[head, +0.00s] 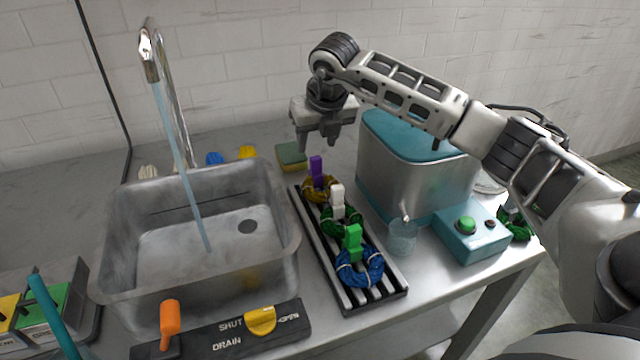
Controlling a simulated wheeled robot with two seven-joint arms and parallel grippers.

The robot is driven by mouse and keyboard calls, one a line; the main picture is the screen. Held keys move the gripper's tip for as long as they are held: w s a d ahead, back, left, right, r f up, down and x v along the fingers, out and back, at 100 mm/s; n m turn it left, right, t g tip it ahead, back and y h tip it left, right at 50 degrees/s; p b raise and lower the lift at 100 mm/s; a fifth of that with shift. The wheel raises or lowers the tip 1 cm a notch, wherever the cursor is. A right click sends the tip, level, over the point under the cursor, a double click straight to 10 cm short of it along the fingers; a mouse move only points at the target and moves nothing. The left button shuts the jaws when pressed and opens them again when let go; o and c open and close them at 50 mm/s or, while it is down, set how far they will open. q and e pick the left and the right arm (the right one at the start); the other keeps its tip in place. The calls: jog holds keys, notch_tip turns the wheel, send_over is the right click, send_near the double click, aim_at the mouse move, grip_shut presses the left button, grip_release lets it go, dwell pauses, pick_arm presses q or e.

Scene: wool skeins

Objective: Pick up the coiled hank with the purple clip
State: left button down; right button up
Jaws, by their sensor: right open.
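The coiled hank with the purple clip (317,168) is a yellow-brown coil (320,189) at the far end of a dark slatted rack (376,300). Its purple clip stands upright. My right gripper (318,143) is above and just behind the purple clip, pointing down, open and empty. It appears apart from the clip; the exact gap is hard to judge. A green hank with a white clip (338,197) lies in the middle of the rack, and a blue hank with a green clip (360,270) lies at the near end. My left gripper is not in view.
A metal sink (200,285) with a running tap stands left of the rack. A steel and teal tank (405,180), a clear cup (402,236) and a teal button box (470,235) stand to the right. A sponge (291,156) lies behind the rack.

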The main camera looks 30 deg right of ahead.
aim_at(316, 157)
jog(key=shift+s+p+x, duration=0.1)
jog(key=shift+p+x, duration=0.1)
jog(key=shift+x, duration=1.45)
jog(key=shift+s+p+x, duration=0.15)
jog(key=shift+p+x, duration=0.05)
jog(key=shift+x, duration=1.5)
grip_shut()
